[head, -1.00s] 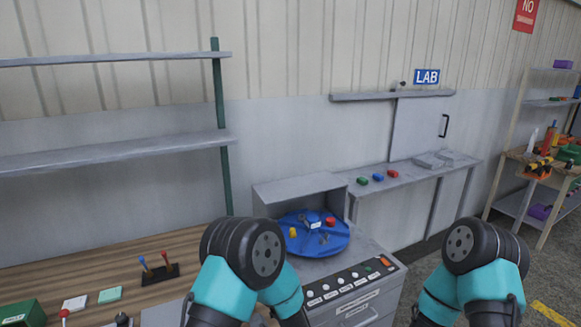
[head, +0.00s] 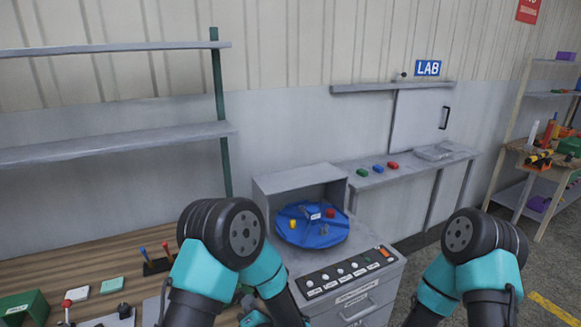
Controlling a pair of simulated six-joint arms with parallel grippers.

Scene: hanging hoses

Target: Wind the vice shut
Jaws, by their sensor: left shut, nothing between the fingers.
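I cannot make out a vice in the head view; the low middle of the picture is partly covered by my left arm. My left gripper (head: 249,302) shows only as a small part at the bottom edge, beside my left forearm. It is shut with nothing held, and what lies beneath it is hidden. My right arm comes down at the lower right, and its gripper is out of the picture.
A grey cabinet with a button panel (head: 345,275) and a blue turntable (head: 297,234) stands at the middle. A wooden bench (head: 70,273) with small levers (head: 155,262) is at left. Red, blue and green blocks (head: 378,168) lie on a ledge. Shelves (head: 110,143) hang above the bench.

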